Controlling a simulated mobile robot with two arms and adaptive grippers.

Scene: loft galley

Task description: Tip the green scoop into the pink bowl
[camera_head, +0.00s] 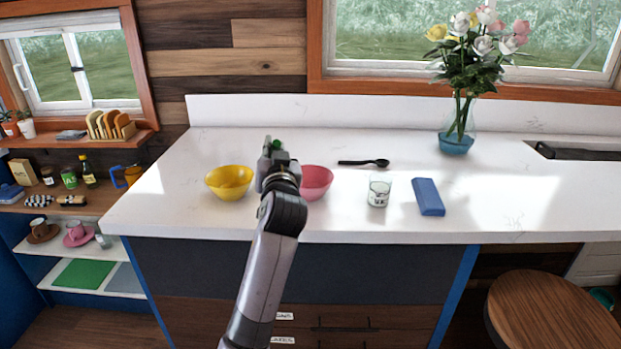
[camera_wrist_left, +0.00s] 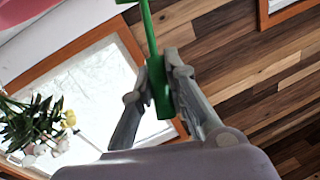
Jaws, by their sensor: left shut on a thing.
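The pink bowl (camera_head: 317,182) stands upright on the white counter, partly hidden behind my left gripper and arm. My left gripper (camera_head: 272,158) is above the counter, just left of the pink bowl in the head view. It is shut on the green scoop (camera_head: 277,145), of which only a small green bit shows there. In the left wrist view the scoop's green handle (camera_wrist_left: 158,75) runs between the fingers of my left gripper (camera_wrist_left: 157,82). The scoop's head is mostly cut off at the top edge, so its contents are hidden. My right gripper is not in view.
A yellow bowl (camera_head: 229,183) stands left of my gripper. A black spoon (camera_head: 364,163), a glass (camera_head: 379,192) and a blue block (camera_head: 428,197) lie or stand to the right. A flower vase (camera_head: 457,140) is farther back. The counter's right front is clear.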

